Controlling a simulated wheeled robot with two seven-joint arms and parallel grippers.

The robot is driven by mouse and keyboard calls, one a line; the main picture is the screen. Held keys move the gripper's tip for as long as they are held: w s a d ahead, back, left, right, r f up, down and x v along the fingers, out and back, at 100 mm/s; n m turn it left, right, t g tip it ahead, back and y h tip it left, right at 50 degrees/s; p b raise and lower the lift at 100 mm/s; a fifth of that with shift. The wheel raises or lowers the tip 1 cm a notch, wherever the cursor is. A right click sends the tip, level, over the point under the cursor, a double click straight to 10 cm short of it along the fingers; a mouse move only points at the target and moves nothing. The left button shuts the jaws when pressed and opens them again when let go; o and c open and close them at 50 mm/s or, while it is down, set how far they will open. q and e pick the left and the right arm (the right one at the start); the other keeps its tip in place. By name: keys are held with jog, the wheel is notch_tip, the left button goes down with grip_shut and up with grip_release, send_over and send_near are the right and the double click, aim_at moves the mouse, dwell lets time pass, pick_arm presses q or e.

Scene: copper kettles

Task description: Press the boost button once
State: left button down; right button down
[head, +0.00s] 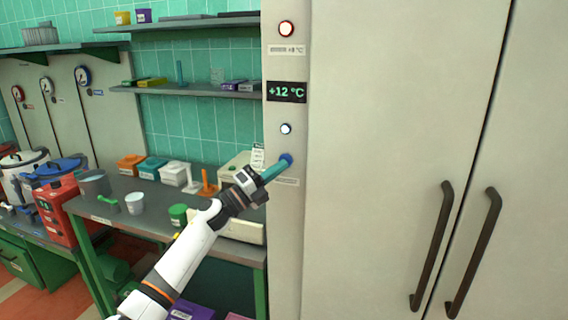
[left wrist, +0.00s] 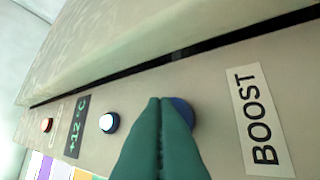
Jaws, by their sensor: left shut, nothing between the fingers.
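The boost button is a blue round button (head: 286,160) on the narrow front panel of a tall pale cabinet. It also shows in the left wrist view (left wrist: 184,110), partly hidden behind my fingers, beside a label reading BOOST (left wrist: 262,118). My left gripper (head: 274,169) is shut and empty, its teal fingertips at the blue button. In the left wrist view the closed fingers (left wrist: 160,135) overlap the button's edge; I cannot tell whether they touch it. My right gripper is not in view.
Above the button on the panel are a white button (head: 286,128), a display reading +12 °C (head: 287,92) and a red button (head: 286,28). Cabinet doors with dark handles (head: 432,245) stand to the right. A bench (head: 135,220) with boxes and pots is at left.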

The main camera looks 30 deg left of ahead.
pick_arm(q)
jog(key=shift+s, duration=0.2)
jog(key=shift+s+d, duration=0.2)
jog(key=shift+s, duration=0.45)
jog(key=s, duration=0.2)
jog(key=s+d+p, duration=0.1)
jog(key=s, duration=0.1)
jog(key=shift+s+d, duration=0.1)
jog(key=shift+s, duration=0.3)
dwell(0.5)
